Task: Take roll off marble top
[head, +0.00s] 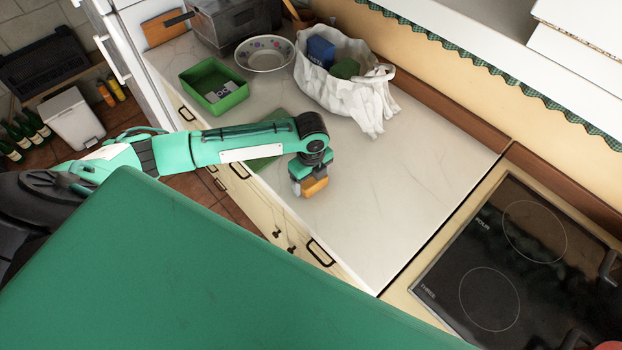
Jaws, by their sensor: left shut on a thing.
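The roll (315,187) is small and orange-brown. My left gripper (303,187), at the end of the teal arm coming in from the left, is shut on it and hides part of it. The pale, veined marble top (400,190) lies below, and the roll shows over its front part, near the drawer edge. I cannot tell whether the roll touches the marble or is a little above it. My right gripper is not in view.
On the marble top stand a green bin (232,99), a patterned bowl (264,66) and a white bag (350,98) with boxes in it. A green flat thing (272,120) lies partly behind my arm. A black hob (487,280) is at right. The marble's right part is clear.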

